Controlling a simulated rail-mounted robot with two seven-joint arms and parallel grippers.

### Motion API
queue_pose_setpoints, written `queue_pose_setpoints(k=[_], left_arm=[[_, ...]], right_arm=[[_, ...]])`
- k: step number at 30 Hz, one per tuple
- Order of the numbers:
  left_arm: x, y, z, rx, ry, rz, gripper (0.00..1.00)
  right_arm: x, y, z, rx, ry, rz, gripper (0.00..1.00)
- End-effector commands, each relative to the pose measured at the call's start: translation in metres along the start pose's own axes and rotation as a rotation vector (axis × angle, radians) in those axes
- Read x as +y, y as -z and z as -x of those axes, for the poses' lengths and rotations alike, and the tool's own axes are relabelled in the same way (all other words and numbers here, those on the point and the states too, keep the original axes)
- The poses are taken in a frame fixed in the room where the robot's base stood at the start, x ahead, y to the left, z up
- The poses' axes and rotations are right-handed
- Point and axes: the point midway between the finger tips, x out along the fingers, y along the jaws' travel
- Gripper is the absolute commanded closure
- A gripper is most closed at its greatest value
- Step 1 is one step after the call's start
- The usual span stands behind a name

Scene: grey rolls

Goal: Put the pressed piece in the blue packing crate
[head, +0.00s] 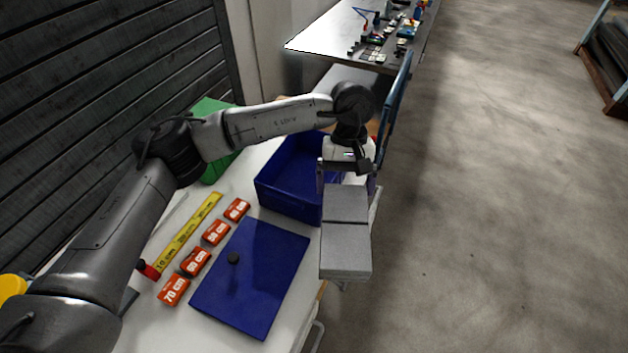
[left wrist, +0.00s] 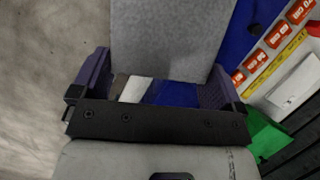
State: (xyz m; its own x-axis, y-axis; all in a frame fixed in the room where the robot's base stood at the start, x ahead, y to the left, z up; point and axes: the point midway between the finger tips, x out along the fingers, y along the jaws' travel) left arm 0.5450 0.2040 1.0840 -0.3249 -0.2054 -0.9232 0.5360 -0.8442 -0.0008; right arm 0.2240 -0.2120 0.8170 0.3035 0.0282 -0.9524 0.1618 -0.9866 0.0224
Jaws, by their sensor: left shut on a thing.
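My left gripper (head: 347,180) is shut on the pressed piece (head: 346,247), a grey, flat, stepped block. It holds the piece up at the table's right edge, with the long end pointing toward the bottom of the head view. The blue packing crate (head: 272,199) stands open on the table just left of the gripper, and its right side is partly hidden by gripper and piece. In the left wrist view, the piece (left wrist: 170,40) sits between the purple fingers (left wrist: 158,88). The part of the crate's inside that I can see looks empty. My right gripper is out of view.
A flat blue panel with a black knob (head: 262,275) lies in front of the crate. Several red labelled blocks (head: 195,262) and a yellow ruler (head: 188,232) lie left of it. A green bin (head: 213,172) stands behind my arm. Open floor lies right of the table.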

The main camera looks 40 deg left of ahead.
Motion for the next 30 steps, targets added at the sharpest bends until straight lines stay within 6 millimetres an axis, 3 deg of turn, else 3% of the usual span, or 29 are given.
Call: queue_pose_setpoints(k=[5, 15, 23, 30], left_arm=[[-0.009, 0.041, 0.028, -0.008, -0.191, 0.462, 0.34], [-0.069, 0.116, 0.053, -0.002, -0.504, 1.22, 0.34], [-0.104, 0.143, 0.053, 0.001, -0.612, 1.476, 0.34], [-0.148, 0.158, 0.03, 0.001, -0.623, 1.509, 0.34]], right_arm=[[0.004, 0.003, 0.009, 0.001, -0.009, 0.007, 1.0], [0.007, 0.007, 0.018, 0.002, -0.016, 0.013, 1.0], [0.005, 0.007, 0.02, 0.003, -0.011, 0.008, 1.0], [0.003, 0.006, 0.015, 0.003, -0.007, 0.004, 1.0]])
